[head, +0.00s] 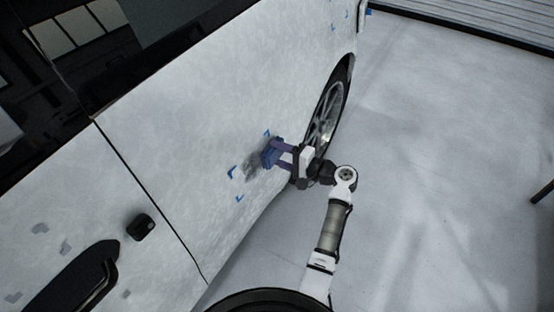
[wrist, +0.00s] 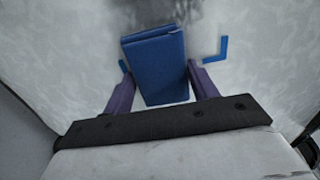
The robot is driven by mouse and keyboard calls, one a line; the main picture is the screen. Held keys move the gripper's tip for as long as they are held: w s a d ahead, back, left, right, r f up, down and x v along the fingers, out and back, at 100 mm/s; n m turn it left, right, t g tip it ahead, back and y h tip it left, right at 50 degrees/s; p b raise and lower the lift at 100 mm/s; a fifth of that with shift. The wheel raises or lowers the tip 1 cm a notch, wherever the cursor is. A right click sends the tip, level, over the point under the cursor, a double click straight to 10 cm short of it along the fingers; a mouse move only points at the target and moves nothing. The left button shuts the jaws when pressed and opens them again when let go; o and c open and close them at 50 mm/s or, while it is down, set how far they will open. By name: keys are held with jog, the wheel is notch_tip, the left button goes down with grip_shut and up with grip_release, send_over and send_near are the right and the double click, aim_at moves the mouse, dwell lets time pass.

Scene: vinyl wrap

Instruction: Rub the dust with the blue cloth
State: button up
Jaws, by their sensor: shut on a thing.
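The blue cloth (wrist: 157,70) is a folded pad held between the two purple fingers of my gripper (wrist: 162,88) in the wrist view. In the head view my gripper (head: 277,154) holds the cloth (head: 269,154) at the white car's side panel, at the right edge of the dust. The dust (head: 251,165) is a grey smudge on the panel, framed by blue corner marks (head: 232,172). In the wrist view the dust (wrist: 165,12) shows just beyond the cloth's far edge. I cannot tell whether the cloth touches the panel.
The white car (head: 190,130) fills the left, with a wheel (head: 325,118) right of my gripper. A black door handle (head: 75,280) and a small dark block (head: 140,227) are at lower left. The pale floor (head: 430,150) at right is mostly clear.

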aim_at(255, 159)
jog(key=shift+s+a+r+p, duration=0.3)
jog(key=shift+s+a+p, duration=0.5)
jog(key=shift+s+p, duration=0.25)
jog(key=shift+s+a+r+p, duration=0.3)
jog(key=shift+s+a+p, duration=0.55)
jog(key=shift+s, duration=0.25)
jog(key=shift+s+a+r+p, duration=0.3)
jog(key=shift+s+a+p, duration=0.45)
jog(key=shift+s+p, duration=0.35)
jog(key=shift+s+a+p, duration=0.4)
jog(key=shift+s+a, duration=0.25)
jog(key=shift+s, duration=0.15)
jog(key=shift+s+a+p, duration=0.4)
jog(key=shift+s+a, duration=0.2)
jog(key=shift+s, duration=0.2)
jog(key=shift+r+p, duration=0.75)
jog(key=shift+r, duration=0.2)
jog(key=shift+w+d+f+b, duration=0.15)
jog(key=shift+w+d+b, duration=0.15)
jog(key=shift+w, duration=0.1)
jog(key=shift+w+d+b, duration=0.65)
jog(key=shift+w+d, duration=0.5)
jog(key=shift+w, duration=0.3)
jog(key=w+d+b, duration=0.3)
jog(key=w+d, duration=0.1)
jog(key=w, duration=0.2)
jog(key=shift+b, duration=0.3)
